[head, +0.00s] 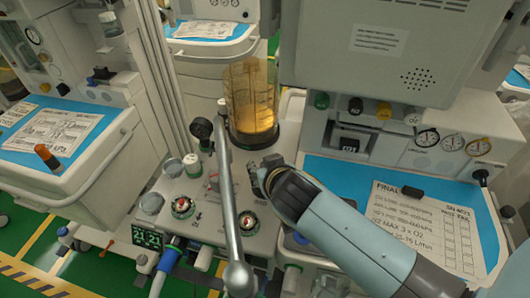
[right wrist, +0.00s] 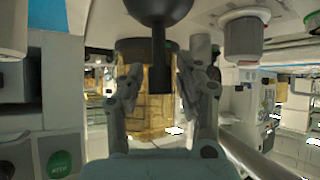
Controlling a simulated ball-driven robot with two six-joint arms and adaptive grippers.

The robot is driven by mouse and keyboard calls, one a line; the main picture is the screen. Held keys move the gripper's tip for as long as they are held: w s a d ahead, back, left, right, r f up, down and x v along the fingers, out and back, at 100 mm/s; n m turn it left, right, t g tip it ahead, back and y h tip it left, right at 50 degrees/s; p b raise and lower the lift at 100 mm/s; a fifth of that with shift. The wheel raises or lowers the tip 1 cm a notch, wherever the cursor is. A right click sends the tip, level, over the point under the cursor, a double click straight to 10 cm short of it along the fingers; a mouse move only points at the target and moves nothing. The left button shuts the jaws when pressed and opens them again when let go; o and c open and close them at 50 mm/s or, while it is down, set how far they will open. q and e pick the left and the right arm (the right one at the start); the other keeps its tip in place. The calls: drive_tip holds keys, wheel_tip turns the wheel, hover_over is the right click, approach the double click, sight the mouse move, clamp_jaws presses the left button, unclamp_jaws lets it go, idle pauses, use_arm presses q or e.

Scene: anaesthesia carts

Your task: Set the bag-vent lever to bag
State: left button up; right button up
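My right gripper (head: 258,178) reaches in from the lower right in the head view, low over the cart's control panel. In the right wrist view its two fingers (right wrist: 162,88) are apart. A black rounded hub with a straight stem (right wrist: 158,45), likely the bag-vent lever, shows between and beyond the fingertips; no finger visibly touches it. In the head view my gripper seems to cover this spot, so I cannot read the lever's setting there. My left gripper is not in view.
An amber bellows cylinder (head: 250,100) stands behind my gripper and also fills the middle of the wrist view (right wrist: 148,115). A silver jointed pole (head: 232,200) rises just left of my gripper.

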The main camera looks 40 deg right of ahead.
drive_tip(key=shift+o, duration=0.7)
drive_tip(key=shift+r, duration=0.1)
wheel_tip(320, 180, up, 10)
drive_tip(key=shift+f, duration=0.1)
